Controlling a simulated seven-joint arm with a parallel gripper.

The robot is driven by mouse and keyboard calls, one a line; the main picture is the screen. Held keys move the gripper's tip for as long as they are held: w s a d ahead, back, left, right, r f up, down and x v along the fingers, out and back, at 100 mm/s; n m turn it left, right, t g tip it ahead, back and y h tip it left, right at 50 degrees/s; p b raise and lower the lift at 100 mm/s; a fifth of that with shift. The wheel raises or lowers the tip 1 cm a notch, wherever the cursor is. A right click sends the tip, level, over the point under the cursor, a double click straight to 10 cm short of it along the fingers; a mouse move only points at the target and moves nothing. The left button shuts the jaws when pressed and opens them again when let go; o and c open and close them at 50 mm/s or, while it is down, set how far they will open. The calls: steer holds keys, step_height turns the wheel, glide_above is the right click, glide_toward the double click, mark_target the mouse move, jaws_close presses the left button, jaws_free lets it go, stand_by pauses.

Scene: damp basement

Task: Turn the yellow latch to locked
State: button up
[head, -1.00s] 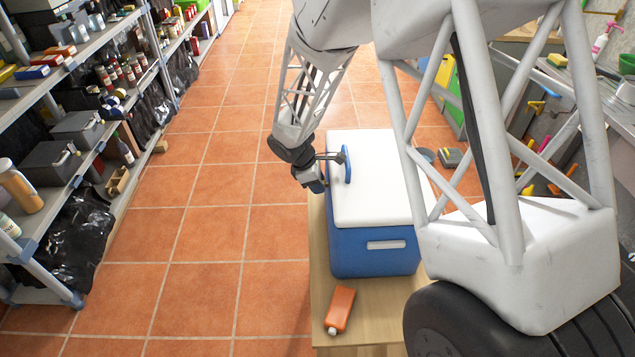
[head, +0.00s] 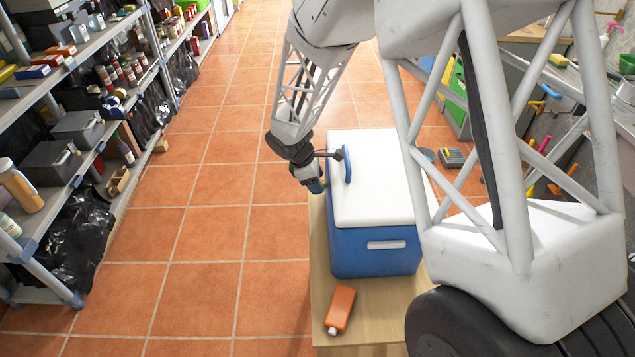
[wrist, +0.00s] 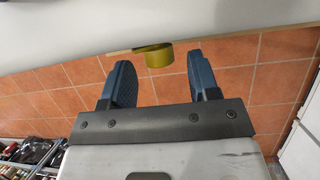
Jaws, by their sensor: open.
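The yellow latch (wrist: 158,55) shows in the wrist view as a short, rounded piece, at the edge of a pale surface and just beyond my fingertips. My gripper (wrist: 162,75) is open, with one dark blue finger on each side of the latch in the picture and nothing between them. I cannot tell whether either finger touches it. In the head view my gripper (head: 318,187) is at the left side of a cooler (head: 375,250) with a blue body and white lid. The latch cannot be made out in the head view.
The cooler stands on a wooden table (head: 375,312), with an orange bottle (head: 341,308) lying at its front. Loaded shelves (head: 75,130) line the far left. The tiled floor (head: 200,235) between is clear.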

steer(key=v, duration=0.6)
steer(key=shift+r, duration=0.25)
steer(key=shift+a, duration=0.1)
steer(key=shift+w+f+n+g, duration=0.15)
steer(key=shift+w+n+g, duration=0.15)
steer(key=shift+w+g, duration=1.2)
steer(key=shift+s, duration=0.2)
steer(key=x, duration=0.7)
steer(key=shift+s+d+f, duration=0.2)
steer(key=shift+s+f, duration=0.05)
steer(key=shift+f, duration=0.05)
steer(key=c, duration=0.9)
